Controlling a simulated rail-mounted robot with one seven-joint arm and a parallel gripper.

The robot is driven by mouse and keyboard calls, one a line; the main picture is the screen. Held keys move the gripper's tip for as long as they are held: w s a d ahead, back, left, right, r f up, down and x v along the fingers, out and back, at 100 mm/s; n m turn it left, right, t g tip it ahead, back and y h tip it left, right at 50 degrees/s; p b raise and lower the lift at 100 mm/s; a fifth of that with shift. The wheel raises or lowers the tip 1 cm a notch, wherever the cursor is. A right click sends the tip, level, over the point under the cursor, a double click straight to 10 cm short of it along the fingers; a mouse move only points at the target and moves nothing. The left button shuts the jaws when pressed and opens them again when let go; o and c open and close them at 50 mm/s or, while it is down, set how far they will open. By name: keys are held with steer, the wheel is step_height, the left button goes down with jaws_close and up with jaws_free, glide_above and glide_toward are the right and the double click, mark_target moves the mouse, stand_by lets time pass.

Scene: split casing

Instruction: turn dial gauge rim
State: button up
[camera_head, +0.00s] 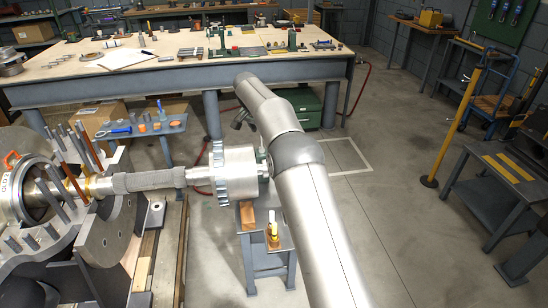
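My arm crosses the middle of the view from the bottom edge, and its far end is hidden behind its own links. I cannot make out my gripper or its fingertips. A metal shaft (150,180) lies level in the open split casing (100,225) at the left. A toothed coupling hub (236,172) sits at its right end, close beside my arm in the picture. A small dark part shows between the hub and my arm, too small to identify. I cannot pick out the dial gauge or its rim.
Several upright studs (82,150) stick up around the casing. A small stand (265,245) with a wooden block and a yellow-white item stands below the hub. A long workbench (180,82) crosses the back. A yellow post (455,125) stands right; the floor between is clear.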

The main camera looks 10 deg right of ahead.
steer(key=p+x, duration=0.2)
steer(key=x, duration=1.4)
steer(key=shift+d+f+p, duration=0.1)
steer(key=shift+f+p, duration=0.2)
steer(key=c, duration=1)
steer(key=shift+n+b, duration=0.4)
steer(key=shift+b, duration=0.05)
